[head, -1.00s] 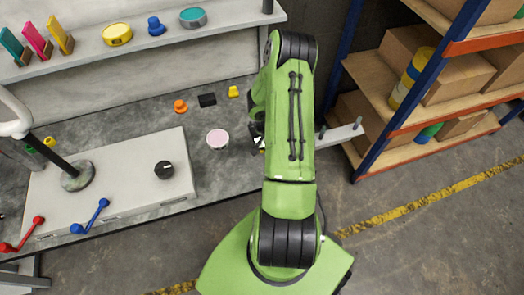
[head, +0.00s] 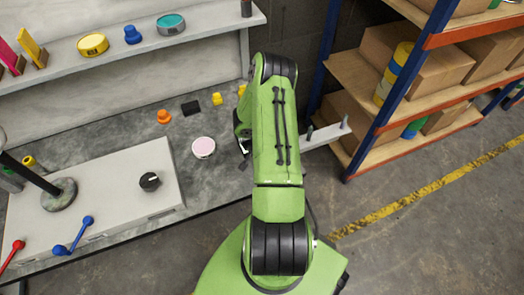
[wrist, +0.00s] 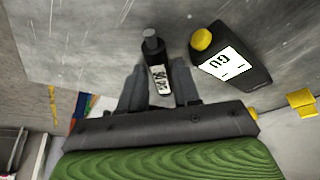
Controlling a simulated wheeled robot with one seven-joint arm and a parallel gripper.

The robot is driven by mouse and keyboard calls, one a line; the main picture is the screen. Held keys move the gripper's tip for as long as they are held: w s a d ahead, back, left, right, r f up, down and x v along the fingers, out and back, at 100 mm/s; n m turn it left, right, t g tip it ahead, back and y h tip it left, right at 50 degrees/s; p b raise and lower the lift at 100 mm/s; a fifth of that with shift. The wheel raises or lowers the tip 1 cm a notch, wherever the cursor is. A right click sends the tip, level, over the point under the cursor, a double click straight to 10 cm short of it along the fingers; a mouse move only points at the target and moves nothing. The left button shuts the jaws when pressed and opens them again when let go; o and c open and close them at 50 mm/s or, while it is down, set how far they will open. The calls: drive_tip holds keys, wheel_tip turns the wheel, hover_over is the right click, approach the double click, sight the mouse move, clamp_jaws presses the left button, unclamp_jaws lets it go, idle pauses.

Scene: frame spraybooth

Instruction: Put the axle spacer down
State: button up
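My gripper (wrist: 160,85) has its two grey fingers close together around a dark, bottle-like piece (wrist: 152,52) with a grey top and a white label. The piece fills the gap between the fingers. I cannot tell for sure that it is the axle spacer; nothing else in view is clearly one. In the head view my gripper (head: 243,146) is mostly hidden by my green arm, at the right end of the grey bench top (head: 120,132). Whether the piece touches the bench is unclear.
A black bottle (wrist: 232,58) with a yellow cap is close to the right of the fingers. A pink disc (head: 204,148), an orange knob (head: 164,117) and a black block (head: 190,108) sit left of my gripper. A blue-framed shelf rack (head: 389,90) stands right.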

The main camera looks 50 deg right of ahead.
drive_tip(key=w+a+r+n+t+p, duration=0.15)
drive_tip(key=a+r, duration=0.35)
drive_tip(key=r, duration=0.6)
drive_tip(key=w+a+r+n+p, duration=0.1)
drive_tip(key=a+r+n, duration=0.3)
drive_tip(key=r, duration=0.6)
drive_tip(key=w+a+r+n+t+p, duration=0.1)
drive_tip(key=a+r, duration=0.5)
drive_tip(key=r, duration=0.5)
drive_tip(key=s+a+r+n+t+y, duration=0.2)
drive_tip(key=s+a+r+n+y, duration=0.2)
drive_tip(key=s+a+r+n, duration=0.4)
drive_tip(key=s+a+r, duration=0.4)
drive_tip(key=s+a, duration=0.2)
drive_tip(key=a, duration=0.2)
drive_tip(key=shift+n, duration=0.35)
drive_tip(key=shift+w, duration=0.1)
